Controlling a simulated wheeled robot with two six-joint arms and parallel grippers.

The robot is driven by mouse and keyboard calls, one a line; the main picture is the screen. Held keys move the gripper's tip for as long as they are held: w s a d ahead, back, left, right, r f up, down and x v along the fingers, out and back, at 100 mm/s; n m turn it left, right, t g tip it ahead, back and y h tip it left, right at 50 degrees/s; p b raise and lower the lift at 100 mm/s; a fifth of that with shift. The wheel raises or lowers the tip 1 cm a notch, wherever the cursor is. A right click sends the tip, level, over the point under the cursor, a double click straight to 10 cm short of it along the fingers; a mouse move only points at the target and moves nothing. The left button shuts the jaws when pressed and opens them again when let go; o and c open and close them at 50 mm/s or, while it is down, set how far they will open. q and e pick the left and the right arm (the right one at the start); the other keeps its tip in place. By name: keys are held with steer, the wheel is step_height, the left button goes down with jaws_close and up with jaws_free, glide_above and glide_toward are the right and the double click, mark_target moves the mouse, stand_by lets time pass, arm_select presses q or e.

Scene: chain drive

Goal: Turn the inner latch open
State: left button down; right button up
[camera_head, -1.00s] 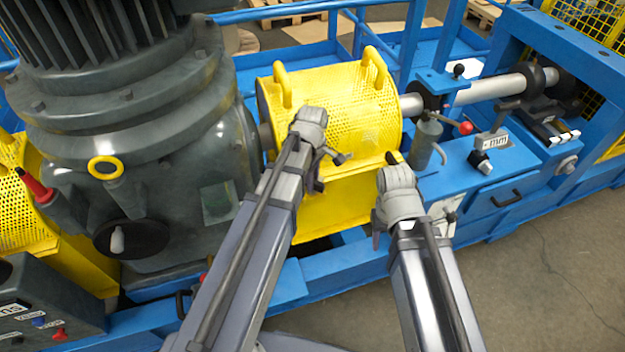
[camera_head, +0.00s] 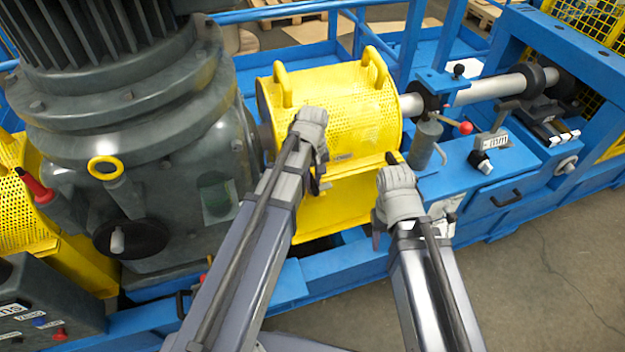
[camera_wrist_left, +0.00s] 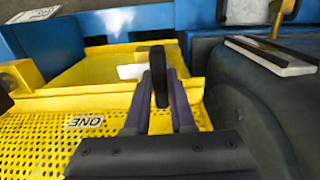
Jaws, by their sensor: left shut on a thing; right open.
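The yellow perforated guard (camera_head: 350,110) stands right of the big grey motor, over its yellow lower box (camera_head: 345,215). My left gripper (camera_head: 322,185) is at the guard's front, near its motor-side end. In the left wrist view, its fingers (camera_wrist_left: 160,105) are shut on a dark upright latch handle (camera_wrist_left: 160,78), taken to be the inner latch, at the guard's edge. The arm hides this latch in the head view. Another dark latch (camera_head: 392,158) shows at the guard's right front corner. My right gripper (camera_head: 378,238) is open and empty, below that corner.
The grey motor (camera_head: 130,130) stands close on the left of my left arm. A grey cylinder (camera_head: 427,140) and a red-knobbed lever (camera_head: 464,128) stand right of the guard. Blue frame beams (camera_head: 500,205) run along the front. Open floor (camera_head: 560,270) lies at lower right.

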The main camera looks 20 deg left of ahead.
mark_target(313, 180)
stand_by(0.4)
arm_select(q)
steer(key=c, duration=0.8)
jaws_free()
steer(key=shift+o, duration=0.2)
step_height(313, 180, up, 8)
steer(key=p, duration=0.8)
steer(key=shift+f, duration=0.1)
